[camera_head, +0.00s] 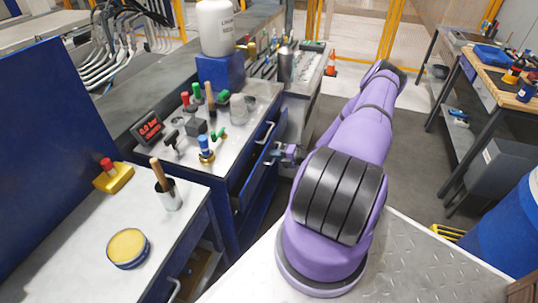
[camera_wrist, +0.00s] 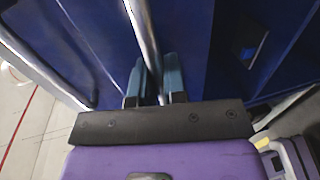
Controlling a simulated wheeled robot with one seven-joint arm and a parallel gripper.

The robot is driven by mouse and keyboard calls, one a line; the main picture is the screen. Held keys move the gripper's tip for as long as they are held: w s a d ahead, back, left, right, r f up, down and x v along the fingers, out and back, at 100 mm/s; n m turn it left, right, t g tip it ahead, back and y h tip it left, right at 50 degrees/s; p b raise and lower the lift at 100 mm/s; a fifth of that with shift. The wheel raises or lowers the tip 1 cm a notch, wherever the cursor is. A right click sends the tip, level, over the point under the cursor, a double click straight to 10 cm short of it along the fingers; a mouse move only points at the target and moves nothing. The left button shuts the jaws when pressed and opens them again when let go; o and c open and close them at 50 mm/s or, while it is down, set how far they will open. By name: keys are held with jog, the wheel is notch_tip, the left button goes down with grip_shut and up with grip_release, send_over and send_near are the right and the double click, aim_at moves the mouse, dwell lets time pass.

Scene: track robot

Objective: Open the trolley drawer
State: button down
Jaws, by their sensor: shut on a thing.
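The blue trolley (camera_head: 222,209) stands left of my arm in the head view, with a grey top and drawers on its right side. A drawer (camera_head: 254,181) below the top one appears to stand partly out, with a dark gap behind its front. My gripper (camera_head: 274,154) is at this drawer's front. In the wrist view, my gripper (camera_wrist: 160,84) has its two blue-grey fingers on either side of a silver bar handle (camera_wrist: 142,28) and is shut on it. The blue drawer front fills much of that view. The upper drawer's handle (camera_head: 266,132) is free.
A nearer bench (camera_head: 85,235) holds a yellow-topped tin (camera_head: 128,247) and a cup. A workbench (camera_head: 492,80) and a blue barrel (camera_head: 510,232) stand at the right. Grey floor (camera_head: 410,165) is clear between.

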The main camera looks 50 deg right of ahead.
jog(key=f+v, duration=0.2)
jog(key=v, duration=0.6)
jog(key=f+v, duration=0.1)
jog(key=v, duration=0.8)
jog(key=shift+s+d+f, duration=0.3)
jog(key=shift+s+f, duration=0.05)
jog(key=shift+s, duration=0.25)
jog(key=c, duration=1.2)
grip_release()
jog(key=v, duration=1)
jog(key=shift+s+d, duration=0.15)
jog(key=shift+s, duration=0.15)
jog(key=shift+r, duration=0.1)
